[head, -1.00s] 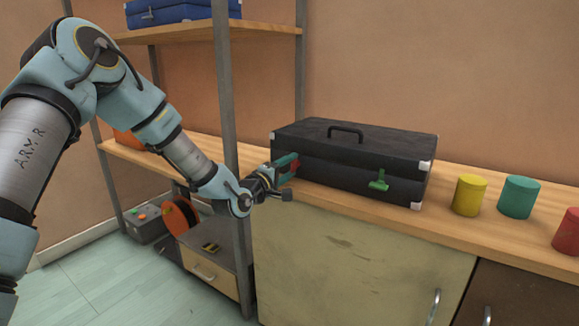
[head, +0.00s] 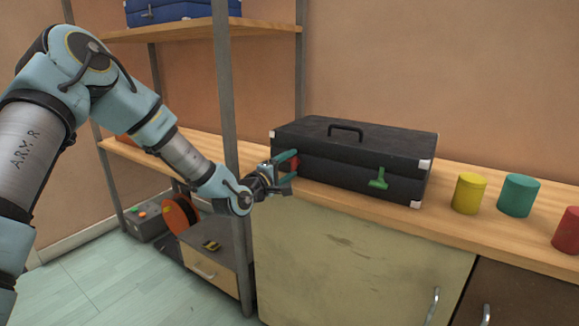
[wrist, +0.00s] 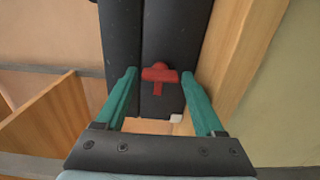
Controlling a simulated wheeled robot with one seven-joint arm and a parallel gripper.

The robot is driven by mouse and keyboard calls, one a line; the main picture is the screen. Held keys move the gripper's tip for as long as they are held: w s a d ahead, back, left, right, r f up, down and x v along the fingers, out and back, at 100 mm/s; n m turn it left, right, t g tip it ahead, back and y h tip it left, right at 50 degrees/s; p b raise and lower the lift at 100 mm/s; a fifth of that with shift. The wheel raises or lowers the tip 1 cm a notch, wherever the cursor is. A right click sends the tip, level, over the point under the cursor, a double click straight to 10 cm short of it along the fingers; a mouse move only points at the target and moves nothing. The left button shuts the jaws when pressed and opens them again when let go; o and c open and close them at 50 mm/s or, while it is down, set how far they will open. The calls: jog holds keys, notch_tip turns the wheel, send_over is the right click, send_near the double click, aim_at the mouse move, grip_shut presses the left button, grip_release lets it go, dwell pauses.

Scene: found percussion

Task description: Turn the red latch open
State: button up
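A black case (head: 350,165) with a handle on its lid lies on the wooden counter. The red latch (wrist: 159,75) sits on the case's front near its left end; in the head view a small part of the red latch (head: 295,163) shows between my fingers. My gripper (head: 291,170) is at the case's left front. In the wrist view my gripper (wrist: 162,92) has its two green fingers wide apart, one on each side of the latch, with nothing clasped. A green latch (head: 379,180) is on the right part of the case's front.
A yellow cylinder (head: 469,194), a teal cylinder (head: 518,195) and a red cylinder (head: 568,231) stand on the counter (head: 330,204) to the right. A metal shelf post (head: 229,110) stands close behind my wrist.

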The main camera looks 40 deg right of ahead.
jog(key=shift+o, duration=0.9)
jog(key=v, duration=1)
jog(key=shift+a, duration=0.4)
